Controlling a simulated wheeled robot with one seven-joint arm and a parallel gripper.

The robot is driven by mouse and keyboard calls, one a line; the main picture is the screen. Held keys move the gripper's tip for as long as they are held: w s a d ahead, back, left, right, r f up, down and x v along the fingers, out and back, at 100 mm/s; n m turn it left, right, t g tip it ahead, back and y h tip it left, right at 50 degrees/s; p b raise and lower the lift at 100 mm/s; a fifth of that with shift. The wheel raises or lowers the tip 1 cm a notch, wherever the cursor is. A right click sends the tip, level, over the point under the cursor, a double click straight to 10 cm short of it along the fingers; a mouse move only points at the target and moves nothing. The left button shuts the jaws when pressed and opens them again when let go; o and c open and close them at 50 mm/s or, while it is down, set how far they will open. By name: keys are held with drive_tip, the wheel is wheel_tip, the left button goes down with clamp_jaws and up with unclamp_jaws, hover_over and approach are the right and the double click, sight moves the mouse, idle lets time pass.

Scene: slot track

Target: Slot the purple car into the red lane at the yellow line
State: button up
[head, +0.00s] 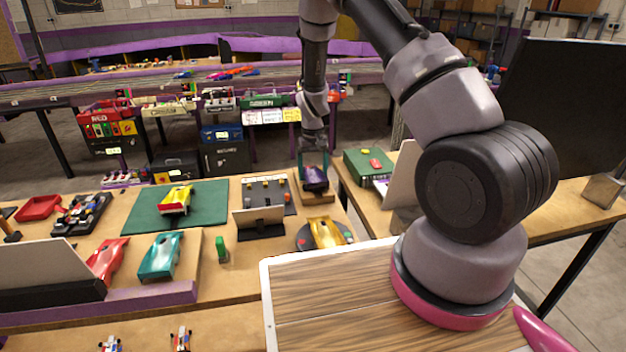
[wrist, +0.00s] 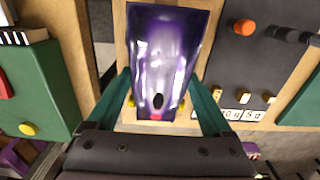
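The purple car (head: 315,180) is at the wooden block (head: 317,197) near the right end of the workbench. In the wrist view the glossy purple car (wrist: 165,50) lies lengthwise between the two green fingers of my gripper (wrist: 161,76). The fingertips are close against its sides; whether they press on it cannot be told. In the head view my gripper (head: 313,163) is down around the car. The track (head: 150,88) runs across the back with purple edges. I cannot make out its red lane or yellow line.
A yellow car (head: 326,233) sits on a dark round stand in front of my gripper. Teal (head: 160,255) and red cars (head: 108,260) stand at left, and another on a green mat (head: 215,205). A green box (head: 368,165) is to the right.

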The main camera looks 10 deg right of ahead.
sight(313, 170)
drive_tip(key=shift+c, duration=0.4)
wheel_tip(313, 170, up, 10)
drive_tip(key=shift+r, duration=0.1)
idle(0.9)
